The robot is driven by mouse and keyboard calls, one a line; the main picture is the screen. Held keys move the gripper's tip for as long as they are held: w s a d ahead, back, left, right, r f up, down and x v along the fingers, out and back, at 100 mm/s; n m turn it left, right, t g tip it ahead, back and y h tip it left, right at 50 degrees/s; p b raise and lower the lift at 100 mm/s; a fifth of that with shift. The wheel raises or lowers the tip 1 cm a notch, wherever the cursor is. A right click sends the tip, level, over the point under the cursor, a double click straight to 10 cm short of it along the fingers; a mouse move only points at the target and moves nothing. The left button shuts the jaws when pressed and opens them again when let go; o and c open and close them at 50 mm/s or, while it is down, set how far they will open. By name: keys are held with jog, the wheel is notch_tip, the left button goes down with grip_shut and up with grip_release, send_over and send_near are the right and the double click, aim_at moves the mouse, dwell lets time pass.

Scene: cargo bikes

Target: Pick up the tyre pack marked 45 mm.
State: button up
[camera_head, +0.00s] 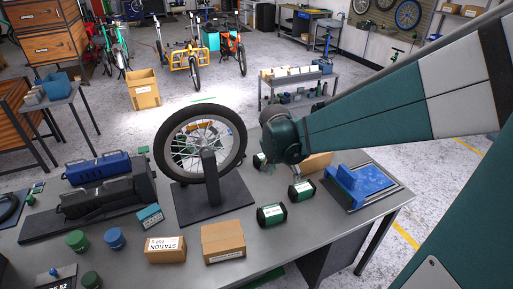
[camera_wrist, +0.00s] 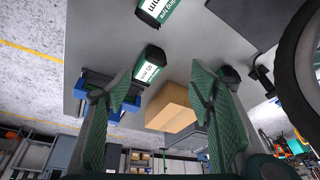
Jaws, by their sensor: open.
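A dark tyre pack with a green and white label (camera_wrist: 152,65) lies on the table; its small print seems to read 45 mm, but I cannot be sure. It also shows in the head view (camera_head: 301,190). A second, similar pack (camera_head: 271,214) lies nearer; its label is cut off in the wrist view (camera_wrist: 152,12). A third pack (camera_head: 259,161) is partly hidden beside my wrist; its print is unreadable. My gripper (camera_wrist: 163,95) is open and empty above the table, fingers spread. In the head view, its fingers are mostly hidden behind my wrist.
A cardboard box (camera_wrist: 168,108) shows between my fingers. A blue stand (camera_head: 357,186) is on the right. A wheel on a stand (camera_head: 208,180) stands left of my gripper. Two boxes (camera_head: 222,241) (camera_head: 165,250) sit at the front. Bare tabletop lies right of the front packs.

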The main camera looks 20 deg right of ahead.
aim_at(302, 186)
jog(key=w+d+f+m, duration=0.1)
jog(key=d+f, duration=0.2)
jog(key=w+d+f+m+g, duration=0.1)
jog(key=d+f+m, duration=0.1)
jog(key=d+f, duration=0.1)
jog(key=w+d+f+m+g+h, duration=0.1)
jog(key=w+d+f+m, duration=0.1)
jog(key=d+f, duration=0.1)
jog(key=shift+f, duration=0.4)
jog(key=shift+d+f+m+g, duration=0.3)
jog(key=shift+f+m, duration=0.15)
jog(key=shift+m, duration=0.05)
jog(key=shift+x, duration=1.3)
jog(key=shift+b+x, duration=0.4)
jog(key=shift+x, duration=2.2)
jog(key=shift+f+b, duration=0.2)
jog(key=shift+b, duration=0.2)
